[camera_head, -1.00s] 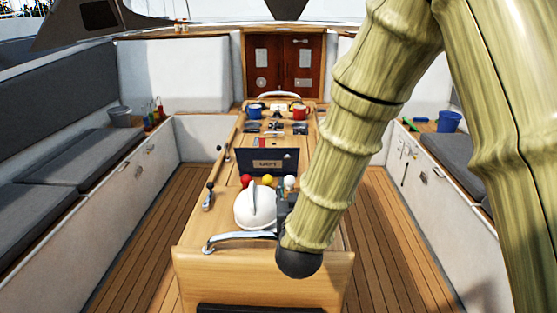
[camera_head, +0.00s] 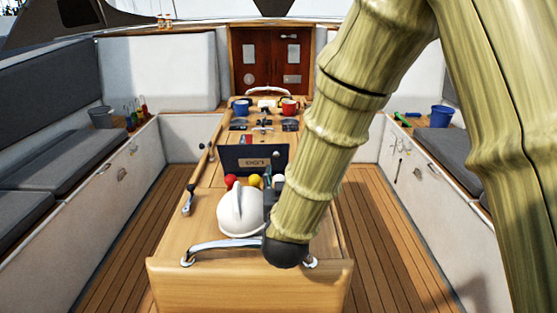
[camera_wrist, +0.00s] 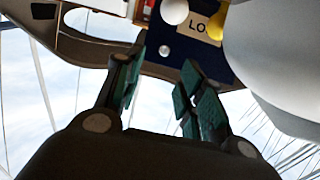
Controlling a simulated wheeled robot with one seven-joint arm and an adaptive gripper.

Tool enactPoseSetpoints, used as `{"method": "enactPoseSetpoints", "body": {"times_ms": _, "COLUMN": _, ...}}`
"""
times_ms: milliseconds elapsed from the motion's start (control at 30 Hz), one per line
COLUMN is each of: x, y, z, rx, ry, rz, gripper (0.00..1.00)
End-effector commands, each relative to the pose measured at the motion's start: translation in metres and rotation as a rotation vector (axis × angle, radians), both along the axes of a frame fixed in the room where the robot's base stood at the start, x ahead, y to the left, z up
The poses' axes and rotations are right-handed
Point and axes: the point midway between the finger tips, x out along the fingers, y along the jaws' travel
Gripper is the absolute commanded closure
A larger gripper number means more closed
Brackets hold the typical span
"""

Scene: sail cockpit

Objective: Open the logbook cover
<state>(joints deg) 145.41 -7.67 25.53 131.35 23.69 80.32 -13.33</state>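The logbook (camera_head: 253,159) is a dark navy panel on the console table, with a tan label that looks upside down in the head view. Its face is turned toward me; I cannot tell whether its cover is ajar. In the wrist view the logbook (camera_wrist: 212,62) is at the top, partly behind a white knob, a yellow knob and a pale dome. In the head view my forearm hides most of the gripper.
A white dome (camera_head: 240,213) stands in front of the logbook, with a red knob (camera_head: 230,182) and a yellow knob (camera_head: 255,181) between. A chrome rail (camera_head: 222,244) crosses the near table edge. A lever (camera_head: 189,200) is on the left. Blue and red mugs stand farther back.

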Motion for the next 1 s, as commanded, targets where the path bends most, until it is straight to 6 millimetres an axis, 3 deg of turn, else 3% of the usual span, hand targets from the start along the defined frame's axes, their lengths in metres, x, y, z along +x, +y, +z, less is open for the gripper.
{"method": "enactPoseSetpoints", "body": {"times_ms": 600, "x": 0.087, "y": 0.010, "z": 0.002, "rx": 0.000, "ry": 0.000, "rz": 0.008, "gripper": 0.61}}
{"method": "enactPoseSetpoints", "body": {"times_ms": 1000, "x": 0.103, "y": 0.009, "z": 0.000, "rx": 0.000, "ry": 0.001, "rz": 0.007, "gripper": 0.61}}
